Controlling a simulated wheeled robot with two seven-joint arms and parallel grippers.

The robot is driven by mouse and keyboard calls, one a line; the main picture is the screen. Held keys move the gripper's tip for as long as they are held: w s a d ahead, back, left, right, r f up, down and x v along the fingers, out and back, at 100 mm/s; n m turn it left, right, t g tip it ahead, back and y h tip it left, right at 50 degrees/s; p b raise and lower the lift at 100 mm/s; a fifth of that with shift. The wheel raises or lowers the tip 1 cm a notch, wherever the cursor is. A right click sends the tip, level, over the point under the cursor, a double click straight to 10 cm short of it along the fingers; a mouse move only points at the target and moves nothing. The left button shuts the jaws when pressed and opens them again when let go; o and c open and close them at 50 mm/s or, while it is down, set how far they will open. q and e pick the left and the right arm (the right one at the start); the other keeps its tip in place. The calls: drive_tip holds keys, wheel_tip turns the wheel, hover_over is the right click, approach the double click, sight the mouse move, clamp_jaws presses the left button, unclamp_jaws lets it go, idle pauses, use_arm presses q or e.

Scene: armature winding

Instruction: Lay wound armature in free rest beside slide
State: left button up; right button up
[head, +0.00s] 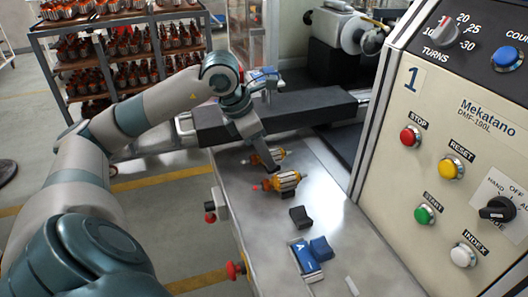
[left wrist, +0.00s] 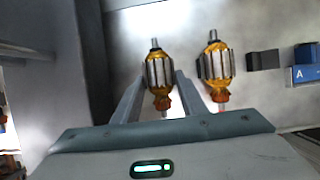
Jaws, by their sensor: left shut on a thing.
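My left gripper (head: 263,160) is shut on a wound armature (head: 279,154), low over the metal table top beside the dark slide (head: 285,110). In the left wrist view the held armature (left wrist: 158,82) has orange windings and a grey ribbed core, between the two fingers (left wrist: 157,100). I cannot tell whether it touches the surface under it. A second wound armature (head: 287,181) lies just nearer, apart from the gripper; it also shows in the left wrist view (left wrist: 216,68). My right gripper is out of view.
A black block (head: 300,217) and blue blocks (head: 321,249) stand on the near table (head: 335,200). The Mekatano control panel (head: 430,150) rises at the right. A rack of armatures (head: 120,50) stands at the back left. Red buttons (head: 235,270) sit along the table's left edge.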

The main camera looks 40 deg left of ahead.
use_arm(q)
drive_tip(key=shift+s+d+f+b, duration=0.1)
drive_tip(key=shift+s+f+b, duration=0.1)
drive_tip(key=shift+f+b, duration=0.4)
drive_tip(key=o, duration=1.1)
drive_tip(key=shift+c, duration=0.2)
drive_tip(key=o, duration=0.4)
drive_tip(key=shift+w, duration=0.1)
